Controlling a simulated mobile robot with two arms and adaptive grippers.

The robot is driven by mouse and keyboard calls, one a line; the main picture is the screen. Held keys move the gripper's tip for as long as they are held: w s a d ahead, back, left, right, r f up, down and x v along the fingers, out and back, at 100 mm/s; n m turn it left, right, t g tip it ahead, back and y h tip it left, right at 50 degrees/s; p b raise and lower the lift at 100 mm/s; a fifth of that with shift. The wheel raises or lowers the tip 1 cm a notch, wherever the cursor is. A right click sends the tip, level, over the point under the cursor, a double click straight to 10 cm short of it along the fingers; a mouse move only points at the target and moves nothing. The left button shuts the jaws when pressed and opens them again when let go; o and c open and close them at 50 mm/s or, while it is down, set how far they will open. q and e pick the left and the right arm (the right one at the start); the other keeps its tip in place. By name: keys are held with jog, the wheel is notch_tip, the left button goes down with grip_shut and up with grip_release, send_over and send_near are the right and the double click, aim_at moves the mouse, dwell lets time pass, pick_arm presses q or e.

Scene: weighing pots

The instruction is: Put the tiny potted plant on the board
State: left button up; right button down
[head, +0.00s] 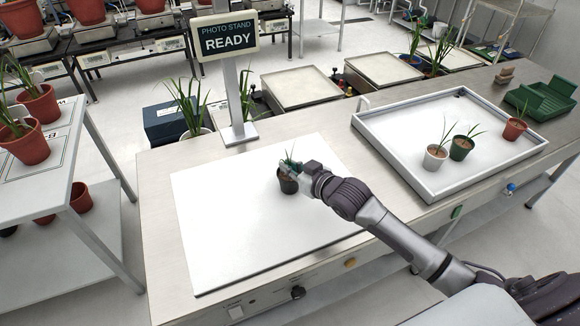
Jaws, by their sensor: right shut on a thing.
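A tiny potted plant with a dark pot (288,184) and short green leaves is over the middle of the white board (225,235). My right gripper (291,169) is shut on it from the right, and the fingers partly hide the pot and leaves. The pot looks upright. I cannot tell whether its base touches the board or is just above it. The rest of the board is bare. My left gripper is not in view.
A sign reading PHOTO STAND READY (228,38) stands behind the board. A green crate (541,100) sits beyond.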

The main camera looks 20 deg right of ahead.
jog(key=c, duration=1.2)
grip_release()
jog(key=shift+c, duration=0.2)
jog(key=v, duration=1.2)
jog(key=shift+s, duration=0.1)
